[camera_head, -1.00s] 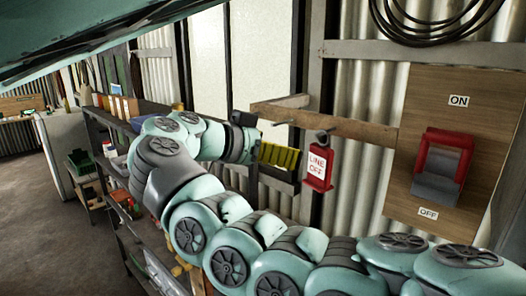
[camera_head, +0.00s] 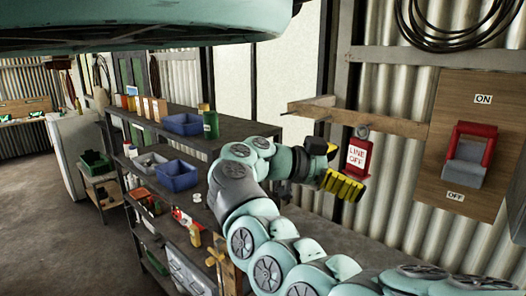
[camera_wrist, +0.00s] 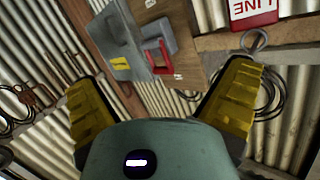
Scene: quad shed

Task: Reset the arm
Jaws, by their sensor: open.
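My gripper (camera_head: 340,168) is open, its two yellow fingers apart and nothing held between them. It is in front of the corrugated wall, just left of the red and white LINE OFF tag (camera_head: 357,157); I cannot tell whether they touch. The tag hangs by a ring at the wooden rail. In the wrist view my gripper (camera_wrist: 165,76) shows both fingers spread with empty space between them. Part of the tag (camera_wrist: 252,12) shows at the upper right there, with its ring below it. My arm stretches across the lower part of the head view.
A switch with a red handle (camera_head: 488,143) is on a wooden board at the right, between ON and OFF labels. A wooden rail (camera_head: 385,125) juts near my gripper. A loaded metal shelf (camera_head: 240,130) stands left of my arm. Black cable hangs above. The floor (camera_head: 60,235) at left is clear.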

